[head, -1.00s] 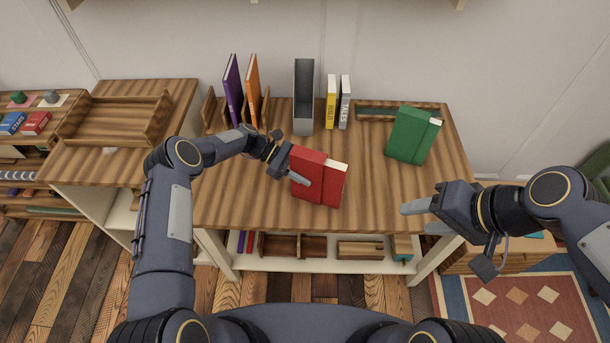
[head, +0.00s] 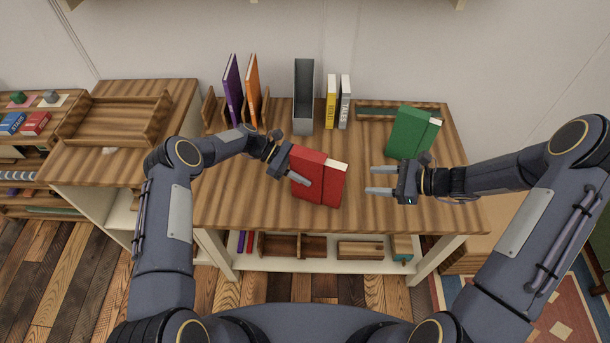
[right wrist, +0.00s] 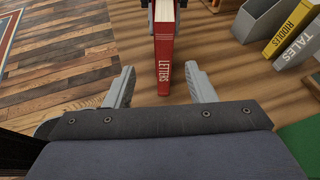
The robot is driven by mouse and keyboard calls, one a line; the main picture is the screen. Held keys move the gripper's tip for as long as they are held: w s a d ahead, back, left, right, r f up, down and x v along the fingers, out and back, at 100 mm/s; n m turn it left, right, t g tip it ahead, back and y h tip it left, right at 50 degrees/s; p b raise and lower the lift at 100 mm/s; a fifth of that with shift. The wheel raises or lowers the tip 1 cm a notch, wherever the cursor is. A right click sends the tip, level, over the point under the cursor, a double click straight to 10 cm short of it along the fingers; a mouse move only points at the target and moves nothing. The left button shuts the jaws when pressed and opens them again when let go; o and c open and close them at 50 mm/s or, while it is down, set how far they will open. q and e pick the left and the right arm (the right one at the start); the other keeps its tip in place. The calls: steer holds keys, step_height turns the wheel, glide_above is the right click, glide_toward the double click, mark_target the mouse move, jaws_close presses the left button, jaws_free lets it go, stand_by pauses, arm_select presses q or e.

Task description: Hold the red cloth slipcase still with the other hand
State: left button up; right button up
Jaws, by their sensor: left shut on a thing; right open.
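The red cloth slipcase (head: 308,158) stands near the middle of the table in the head view. A red book (head: 334,184) with cream page edges sticks out of its right side. My left gripper (head: 298,176) is shut on the slipcase from the left, one finger across its near face. My right gripper (head: 372,180) is open and empty, a short way right of the book, with its fingers pointing at it. In the right wrist view, the book's spine (right wrist: 164,58), lettered LETTERS, stands ahead between my open fingers (right wrist: 160,75), not touched by them.
A green slipcase with a book (head: 410,132) stands close behind my right gripper. At the back are a grey slipcase (head: 303,98), yellow (head: 331,102) and white (head: 345,102) books, and purple (head: 233,90) and orange (head: 252,90) books. The front table strip is clear.

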mark_target(336, 179)
steer(key=shift+m+t, duration=0.3)
steer(key=shift+m, duration=0.3)
steer(key=x, duration=0.4)
steer(key=f+x, duration=0.1)
steer(key=x, duration=0.8)
steer(key=shift+w+d+f, duration=0.1)
steer(key=shift+d+f, duration=0.15)
steer(key=shift+d, duration=0.1)
jaws_close()
steer(key=shift+r, duration=0.25)
steer(key=shift+a, duration=0.1)
